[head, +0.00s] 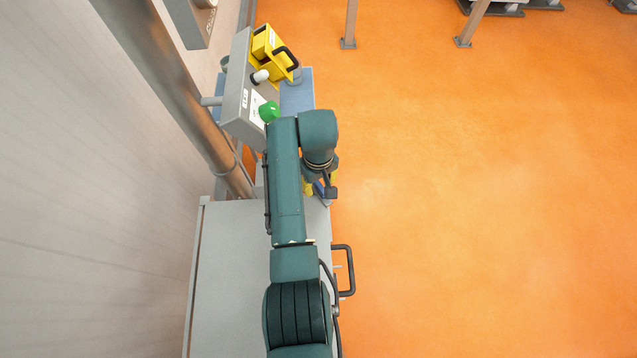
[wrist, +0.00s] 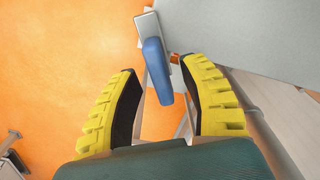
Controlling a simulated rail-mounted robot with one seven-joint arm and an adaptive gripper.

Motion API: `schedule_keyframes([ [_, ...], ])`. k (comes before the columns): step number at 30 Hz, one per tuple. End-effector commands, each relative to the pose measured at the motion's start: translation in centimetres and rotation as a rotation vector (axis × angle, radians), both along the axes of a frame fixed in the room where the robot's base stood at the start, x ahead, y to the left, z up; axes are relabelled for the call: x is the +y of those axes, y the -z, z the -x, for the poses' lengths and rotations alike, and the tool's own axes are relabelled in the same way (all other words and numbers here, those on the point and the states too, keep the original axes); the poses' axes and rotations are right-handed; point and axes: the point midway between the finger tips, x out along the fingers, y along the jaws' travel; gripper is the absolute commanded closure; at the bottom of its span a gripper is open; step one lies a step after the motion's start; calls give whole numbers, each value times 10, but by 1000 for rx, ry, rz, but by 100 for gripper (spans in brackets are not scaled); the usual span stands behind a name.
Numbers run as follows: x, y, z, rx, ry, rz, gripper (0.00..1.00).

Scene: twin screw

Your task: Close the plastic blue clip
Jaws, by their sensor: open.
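The plastic blue clip (wrist: 157,68) shows in the wrist view as a rounded blue piece on a pale grey bracket. It lies between the two yellow, black-padded fingers of my gripper (wrist: 158,85), with a visible gap on each side. My gripper is open and holds nothing. I cannot tell how far along the fingers the clip sits in depth. In the head view my gripper (head: 320,186) is mostly hidden under my arm, with bits of yellow finger and a little blue showing beside it.
A grey control box (head: 243,95) with a green knob (head: 269,111) and a yellow part (head: 270,52) stands beyond my arm. A grey cabinet top (head: 225,270) with a black handle (head: 347,270) lies nearer. A wall and metal post are left; open orange floor is right.

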Motion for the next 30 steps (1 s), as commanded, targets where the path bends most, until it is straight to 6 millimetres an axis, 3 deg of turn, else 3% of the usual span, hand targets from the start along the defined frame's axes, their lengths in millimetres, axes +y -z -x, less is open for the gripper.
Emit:
schedule_keyframes([
  [11, 0, 8, 0, -1, 0, -1, 59],
  [15, 0, 8, 0, -1, 0, -1, 86],
  [18, 0, 8, 0, -1, 0, -1, 100],
  [30, 0, 8, 0, 0, 7, 0, 100],
])
